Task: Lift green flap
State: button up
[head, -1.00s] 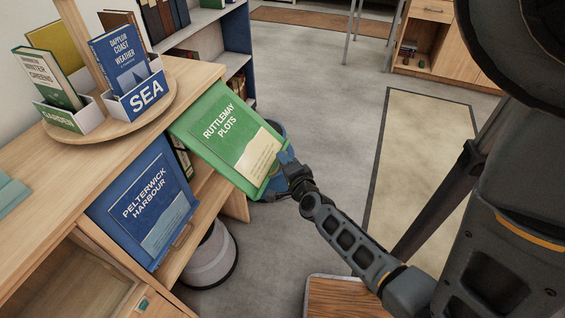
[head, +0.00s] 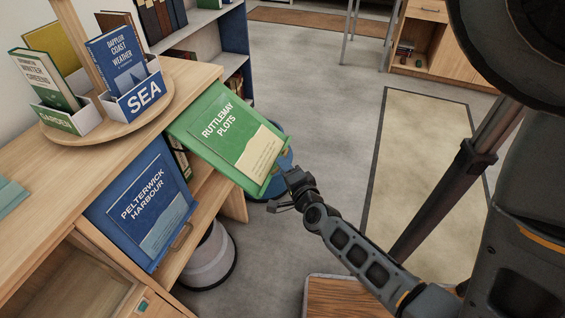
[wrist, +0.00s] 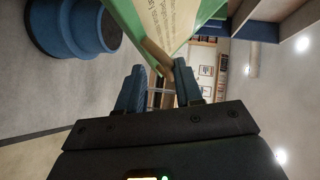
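The green flap (head: 232,138), labelled "RUTTLEMAY PLOTS", is raised and juts out from the shelf front, tilted down toward its outer edge. My gripper (head: 284,190) is at the flap's lower right corner, with its fingers apart. In the wrist view the flap (wrist: 182,22) hangs just ahead of my gripper (wrist: 158,88). A wooden pull (wrist: 156,57) at the flap's edge shows between and beyond the blue-padded fingertips; contact with it cannot be told. Part of the compartment behind the flap shows at its left, with book spines.
A blue flap (head: 145,210), "PELTERWICK HARBOUR", hangs lower beside it. A turntable (head: 120,128) with book boxes stands on the unit's top. A blue stool (wrist: 75,28) is behind the green flap, and a grey one (head: 210,258) is below.

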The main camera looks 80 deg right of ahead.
jog(key=shift+s+a, duration=1.05)
jog(key=shift+a, duration=0.15)
jog(key=shift+a+r, duration=0.1)
jog(key=s+a+r+p, duration=0.2)
jog(key=a+r+p, duration=0.1)
jog(key=a, duration=0.4)
jog(key=shift+s+r, duration=0.4)
jog(key=shift+r, duration=0.3)
jog(key=shift+p, duration=0.35)
